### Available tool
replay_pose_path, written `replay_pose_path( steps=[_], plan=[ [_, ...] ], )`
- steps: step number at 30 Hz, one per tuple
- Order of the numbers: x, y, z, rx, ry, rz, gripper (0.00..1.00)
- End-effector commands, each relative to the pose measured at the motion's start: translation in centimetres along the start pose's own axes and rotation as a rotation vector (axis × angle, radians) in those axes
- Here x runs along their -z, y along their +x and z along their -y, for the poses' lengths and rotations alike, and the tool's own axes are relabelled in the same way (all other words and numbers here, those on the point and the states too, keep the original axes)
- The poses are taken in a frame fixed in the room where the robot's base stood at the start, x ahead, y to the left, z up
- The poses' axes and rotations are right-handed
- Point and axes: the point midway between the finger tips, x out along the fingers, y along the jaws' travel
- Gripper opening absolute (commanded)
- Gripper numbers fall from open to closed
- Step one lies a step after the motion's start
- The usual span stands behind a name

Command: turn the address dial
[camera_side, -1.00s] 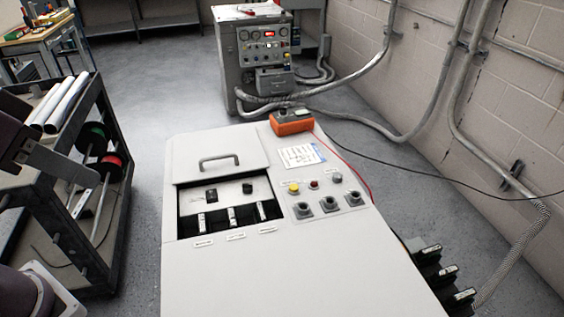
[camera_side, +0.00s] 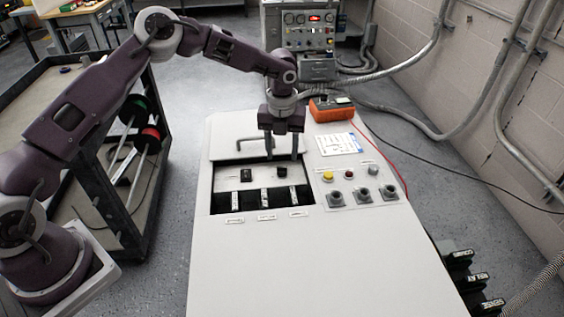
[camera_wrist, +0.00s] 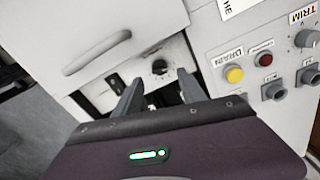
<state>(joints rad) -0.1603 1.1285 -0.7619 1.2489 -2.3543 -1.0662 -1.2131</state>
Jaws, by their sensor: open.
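A small round black dial (camera_side: 282,171) sits on the pale panel inside the open recess of the cabinet. In the wrist view, the dial (camera_wrist: 159,67) shows a light pointer mark; I cannot read any label by it. My gripper (camera_side: 281,156) points down over the back of the recess, its two fingers apart with nothing between them. In the wrist view, my gripper (camera_wrist: 160,80) has its fingertips on either side of the dial's line, and the dial shows between and beyond them. I cannot tell whether they touch it.
A black switch block (camera_side: 246,175) is left of the dial. Several labelled plugs stand along the recess front. A sliding cover with a handle (camera_wrist: 96,52) lies behind. A yellow button (camera_side: 328,176) and grey sockets (camera_side: 362,195) are to the right. An orange meter (camera_side: 331,109) sits at the back.

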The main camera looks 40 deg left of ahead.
Motion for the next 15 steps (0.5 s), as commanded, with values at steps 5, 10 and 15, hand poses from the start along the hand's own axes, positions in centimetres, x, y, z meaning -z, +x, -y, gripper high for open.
replay_pose_path(
  steps=[5,10,15],
  plan=[
    [0.0,3.5,0.0,-0.002,0.003,0.001,0.48],
    [-0.1,4.9,0.0,0.000,0.005,0.005,0.48],
    [-0.1,5.0,0.0,0.000,0.006,0.006,0.48]
  ],
)
